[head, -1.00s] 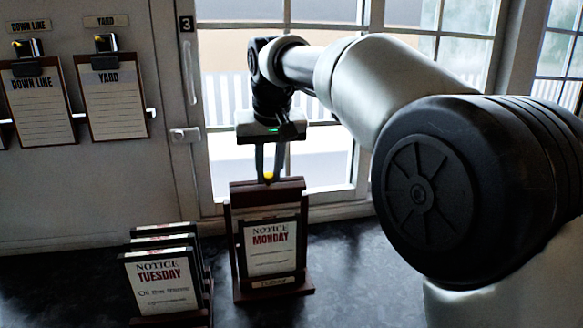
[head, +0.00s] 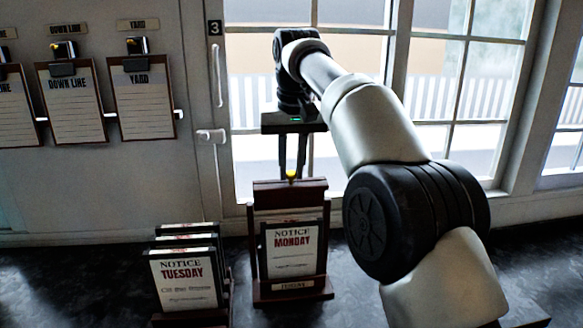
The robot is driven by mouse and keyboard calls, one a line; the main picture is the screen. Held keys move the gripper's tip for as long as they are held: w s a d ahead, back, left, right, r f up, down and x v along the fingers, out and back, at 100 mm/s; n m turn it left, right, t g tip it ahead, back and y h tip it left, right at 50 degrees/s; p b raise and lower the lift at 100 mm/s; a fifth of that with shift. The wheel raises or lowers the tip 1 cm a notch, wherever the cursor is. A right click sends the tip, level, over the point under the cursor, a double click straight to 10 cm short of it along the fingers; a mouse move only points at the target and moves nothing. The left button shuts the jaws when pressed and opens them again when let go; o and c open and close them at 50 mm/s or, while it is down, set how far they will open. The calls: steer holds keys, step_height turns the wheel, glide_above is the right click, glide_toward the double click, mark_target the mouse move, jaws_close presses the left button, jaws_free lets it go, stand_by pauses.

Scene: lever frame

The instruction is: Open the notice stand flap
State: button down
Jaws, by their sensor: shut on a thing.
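The notice stand (head: 293,292) is a dark brown frame on the dark counter, holding a card that reads "NOTICE MONDAY" (head: 292,250). Its flap (head: 288,195) shows as a brown panel across the top, with a small yellow knob (head: 291,173) at its upper edge. I cannot tell how far the flap is tilted. My gripper (head: 291,176) points down from above, its two dark fingers shut on the yellow knob. The fingertips hide part of the knob.
Several stacked notice cards, the front one reading "TUESDAY" (head: 184,283), stand in a holder just left of the stand. Clipboards (head: 143,100) hang on the wall at the left. A window (head: 450,120) is behind the stand. Bare counter (head: 90,275) lies at the far left.

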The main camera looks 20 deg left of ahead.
steer(key=c, duration=1.6)
jaws_free()
steer(key=shift+f, duration=0.1)
steer(key=shift+v, duration=1.55)
steer(key=shift+s+d+b, duration=1.05)
steer(key=shift+s+b, duration=0.5)
steer(key=shift+s, duration=0.15)
steer(key=shift+s+d+b, duration=1.05)
steer(key=shift+s+b, duration=0.45)
steer(key=shift+s, duration=0.15)
steer(key=shift+s+d+b, duration=1.05)
steer(key=shift+s+b, duration=0.5)
steer(key=shift+s, duration=0.15)
steer(key=shift+c, duration=0.2)
